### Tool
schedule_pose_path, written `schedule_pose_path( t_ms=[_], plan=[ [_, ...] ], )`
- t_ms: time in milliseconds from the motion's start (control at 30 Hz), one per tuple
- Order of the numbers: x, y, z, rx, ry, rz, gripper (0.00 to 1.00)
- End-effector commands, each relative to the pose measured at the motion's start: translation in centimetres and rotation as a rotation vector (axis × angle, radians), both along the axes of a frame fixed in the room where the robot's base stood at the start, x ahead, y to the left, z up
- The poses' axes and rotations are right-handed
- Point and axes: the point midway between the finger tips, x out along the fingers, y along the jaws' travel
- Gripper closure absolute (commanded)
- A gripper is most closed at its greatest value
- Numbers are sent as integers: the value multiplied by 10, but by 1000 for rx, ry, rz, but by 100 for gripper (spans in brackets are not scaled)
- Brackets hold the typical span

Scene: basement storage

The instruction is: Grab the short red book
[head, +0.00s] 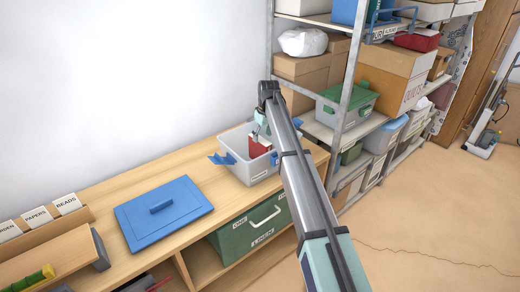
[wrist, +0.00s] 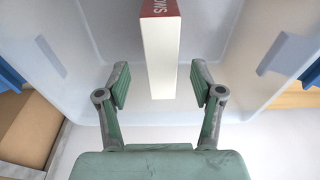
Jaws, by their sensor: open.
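The short red book (head: 257,148) stands in the grey plastic bin (head: 239,167) with blue latches, partly hidden behind my arm. In the wrist view the book (wrist: 160,50) shows its white page edge and a strip of red cover with white letters. My gripper (wrist: 160,86) is open, with one finger on each side of the book's near end. A clear gap shows on both sides and neither finger visibly touches it. In the head view my gripper (head: 262,130) is inside or just above the bin, mostly hidden by my arm.
The bin's wall (wrist: 60,50) surrounds the fingers. A blue lid (head: 165,212) lies on the wooden bench (head: 105,195) to the left. A green LINEN box (head: 250,222) sits on the shelf below. A metal rack (head: 350,75) with boxes stands close on the right.

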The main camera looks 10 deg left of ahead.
Motion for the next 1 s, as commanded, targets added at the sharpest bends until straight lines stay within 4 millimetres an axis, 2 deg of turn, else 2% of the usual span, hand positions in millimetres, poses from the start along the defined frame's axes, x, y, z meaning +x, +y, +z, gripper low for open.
schedule_pose_path(
  t_ms=[133, 467, 800, 1000],
  plan=[
    [2, 2, -15, 0, 0, 0, 33],
    [5, 6, -31, 0, 0, 0, 33],
    [10, 14, -70, 0, 0, -1, 33],
    [10, 14, -72, 0, -1, -1, 33]
  ],
)
